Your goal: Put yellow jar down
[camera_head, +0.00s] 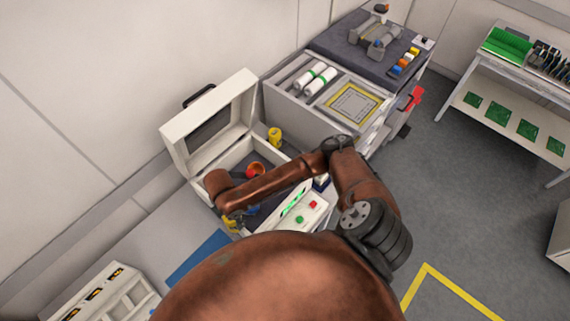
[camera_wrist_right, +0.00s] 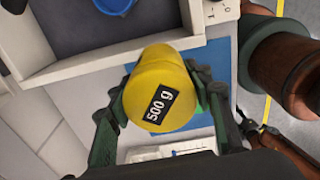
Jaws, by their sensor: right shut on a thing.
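A yellow jar labelled "500 g" (camera_wrist_right: 160,88) sits between the green fingers of my right gripper (camera_wrist_right: 163,100), which is shut on it. In the head view the held jar (camera_head: 231,224) shows only in part, beneath the end of my right arm, near the front wall of an open white box. A blue mat (camera_head: 196,256) lies on the pale surface in front of the box; in the wrist view the mat (camera_wrist_right: 222,70) shows behind the jar. I cannot tell whether the jar touches anything below. My left gripper is not in view.
The white box (camera_head: 172,145) has its lid raised and holds an orange-red cup (camera_head: 256,168). Another yellow object (camera_head: 275,134) stands at its back right. A panel with green and red buttons (camera_head: 304,212) is at its front right. A divided tray (camera_head: 103,294) is at lower left.

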